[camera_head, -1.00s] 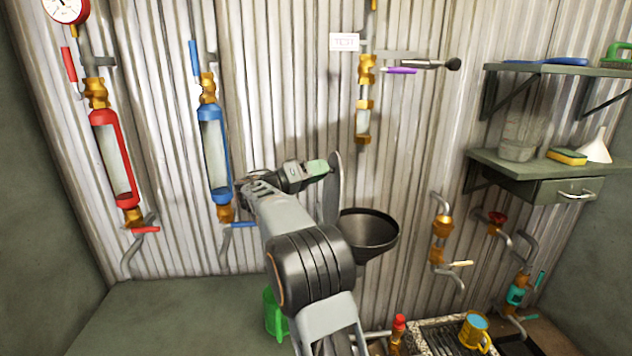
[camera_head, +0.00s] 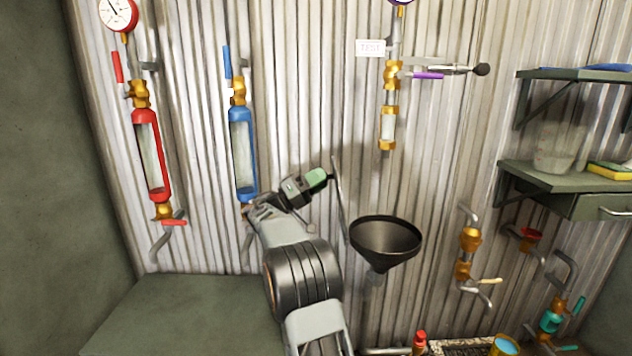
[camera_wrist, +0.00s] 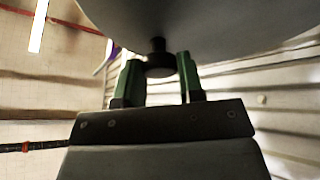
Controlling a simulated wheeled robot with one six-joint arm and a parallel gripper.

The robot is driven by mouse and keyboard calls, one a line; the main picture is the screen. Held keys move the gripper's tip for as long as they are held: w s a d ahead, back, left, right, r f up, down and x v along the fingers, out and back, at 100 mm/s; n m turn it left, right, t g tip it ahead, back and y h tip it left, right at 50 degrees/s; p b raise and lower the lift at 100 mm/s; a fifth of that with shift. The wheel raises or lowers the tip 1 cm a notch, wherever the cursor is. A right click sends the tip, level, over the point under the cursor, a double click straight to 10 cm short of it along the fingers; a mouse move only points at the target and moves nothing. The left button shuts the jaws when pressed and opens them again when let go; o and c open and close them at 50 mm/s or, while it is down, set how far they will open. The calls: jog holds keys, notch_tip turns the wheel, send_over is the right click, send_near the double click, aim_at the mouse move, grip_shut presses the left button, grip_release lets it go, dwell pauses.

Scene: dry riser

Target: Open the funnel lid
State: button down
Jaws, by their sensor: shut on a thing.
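The black funnel (camera_head: 385,242) hangs in front of the corrugated wall, its mouth uncovered. Its round lid (camera_head: 341,208) stands up at the funnel's left rim, seen almost edge-on. My gripper (camera_head: 328,174) is left of the lid's upper part. In the wrist view the green fingers of my gripper (camera_wrist: 158,75) are shut on the dark knob (camera_wrist: 158,58) of the lid, and the grey underside or face of the lid (camera_wrist: 205,22) fills the top. The hinge is too small to make out.
A blue cylinder (camera_head: 242,155) and a red cylinder (camera_head: 152,160) are on the wall to the left. A sight glass with a purple lever (camera_head: 428,76) is above the funnel. Shelves (camera_head: 560,178) and valves (camera_head: 468,240) are to the right.

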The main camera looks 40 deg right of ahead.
jog(key=c, duration=0.8)
grip_release()
jog(key=shift+o, duration=0.2)
jog(key=shift+w, duration=0.1)
jog(key=p+v, duration=0.1)
jog(key=v, duration=1.3)
